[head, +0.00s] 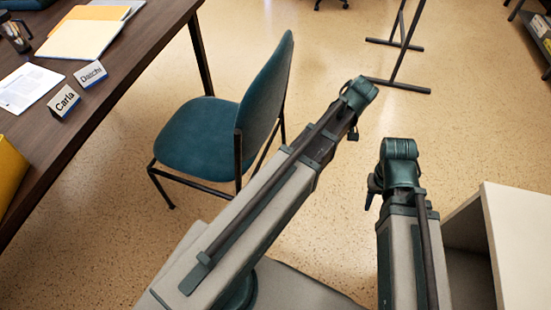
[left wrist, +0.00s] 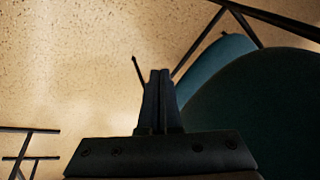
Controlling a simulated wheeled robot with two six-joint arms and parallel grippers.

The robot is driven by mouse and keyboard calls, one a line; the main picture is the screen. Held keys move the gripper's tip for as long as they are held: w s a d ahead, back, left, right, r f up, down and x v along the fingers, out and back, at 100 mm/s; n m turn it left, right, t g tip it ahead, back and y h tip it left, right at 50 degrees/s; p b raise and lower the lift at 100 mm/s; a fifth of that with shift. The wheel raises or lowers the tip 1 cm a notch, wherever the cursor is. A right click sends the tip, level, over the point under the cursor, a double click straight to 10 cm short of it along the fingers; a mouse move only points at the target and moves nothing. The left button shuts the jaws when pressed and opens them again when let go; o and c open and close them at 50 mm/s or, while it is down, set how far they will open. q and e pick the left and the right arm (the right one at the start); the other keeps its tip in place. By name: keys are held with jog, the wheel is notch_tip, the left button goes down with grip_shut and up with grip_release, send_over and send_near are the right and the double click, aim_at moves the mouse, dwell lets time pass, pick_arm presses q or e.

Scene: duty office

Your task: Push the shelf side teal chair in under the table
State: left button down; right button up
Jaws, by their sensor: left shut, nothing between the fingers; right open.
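The teal chair (head: 197,136) stands on the floor to the right of the dark table (head: 98,98). Its seat faces the table and its backrest is on the right. The seat is outside the table's edge, with floor showing between. In the left wrist view the chair (left wrist: 265,115) fills the right side, close to the fingers. My left gripper (left wrist: 159,78) is shut and empty beside it; I cannot tell if it touches. In the head view the left gripper is mostly hidden behind its arm. My right gripper (head: 372,192) is small, partly hidden by its arm, open and away from the chair.
The table holds name cards (head: 64,101), papers (head: 28,88), a folder (head: 82,38) and a dark mug (head: 15,36). A pale cabinet (head: 518,235) stands at the lower right. A dark metal stand (head: 400,45) is at the back. Floor behind the chair is open.

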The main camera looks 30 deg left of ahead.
pick_arm(q)
jog(key=w+a+f+n+y+b, duration=0.1)
jog(key=w+a+f+n+b, duration=0.25)
jog(key=f+b, duration=0.25)
jog(key=w+a+f+n+g+b, duration=0.1)
jog(key=w+a+f+n+b, duration=0.25)
jog(key=f+b, duration=0.2)
jog(key=w+a+f+n+y+b, duration=0.1)
jog(key=w+a+f+n+b, duration=0.25)
jog(key=a+f+b, duration=0.2)
jog(key=s+a+f+b, duration=0.2)
jog(key=a+f+b, duration=0.6)
jog(key=f, duration=0.1)
jog(key=shift+s+a+f+n, duration=0.25)
jog(key=shift+a+n, duration=0.1)
jog(key=shift+n, duration=0.1)
jog(key=s+a, duration=0.2)
jog(key=a, duration=0.8)
jog(key=s+a, duration=0.2)
jog(key=a, duration=0.8)
jog(key=s+a, duration=0.3)
jog(key=a, duration=0.7)
jog(key=shift+d, duration=0.1)
